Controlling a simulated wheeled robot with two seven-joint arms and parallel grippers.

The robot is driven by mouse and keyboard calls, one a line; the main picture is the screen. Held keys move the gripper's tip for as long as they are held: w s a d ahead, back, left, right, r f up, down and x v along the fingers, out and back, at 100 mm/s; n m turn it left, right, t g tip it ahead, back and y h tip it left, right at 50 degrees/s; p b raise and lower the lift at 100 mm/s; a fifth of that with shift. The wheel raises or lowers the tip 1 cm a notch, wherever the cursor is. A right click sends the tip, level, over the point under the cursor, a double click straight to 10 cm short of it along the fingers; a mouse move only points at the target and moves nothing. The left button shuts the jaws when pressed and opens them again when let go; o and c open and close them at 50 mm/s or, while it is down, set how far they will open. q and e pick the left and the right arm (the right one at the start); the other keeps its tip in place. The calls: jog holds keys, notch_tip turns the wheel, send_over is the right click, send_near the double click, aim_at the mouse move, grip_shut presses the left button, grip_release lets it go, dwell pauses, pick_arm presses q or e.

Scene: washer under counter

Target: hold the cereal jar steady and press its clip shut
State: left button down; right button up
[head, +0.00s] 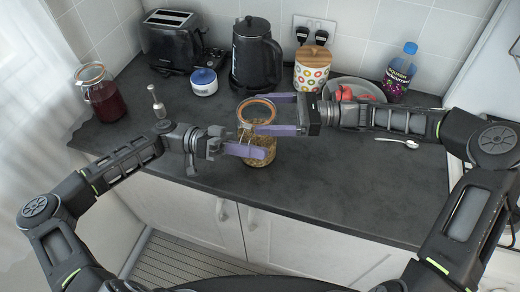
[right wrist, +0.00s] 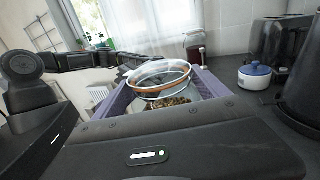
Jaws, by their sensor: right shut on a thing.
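The cereal jar (head: 258,158) is glass with golden cereal inside and stands upright near the counter's front edge. Its round glass lid with an orange seal (head: 257,109) sits at the top; it also shows in the right wrist view (right wrist: 160,80). Wire of the clip shows faintly at the jar's left side; whether it is fastened cannot be seen. My right gripper (head: 276,114) comes from the right, its purple fingers on either side of the jar's upper part, shut on it. My left gripper (head: 245,149) is low at the jar's front left; its finger gap is unclear.
Behind stand a black toaster (head: 173,42), a black kettle (head: 255,55), a blue-lidded pot (head: 203,81) and a dotted canister (head: 312,68). A red jar (head: 103,95) is at left. A plate (head: 353,88), bottle (head: 399,73) and spoon (head: 398,141) are at right. The front right counter is clear.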

pick_arm(q)
jog(key=shift+r, duration=0.15)
jog(key=c, duration=1.6)
grip_release()
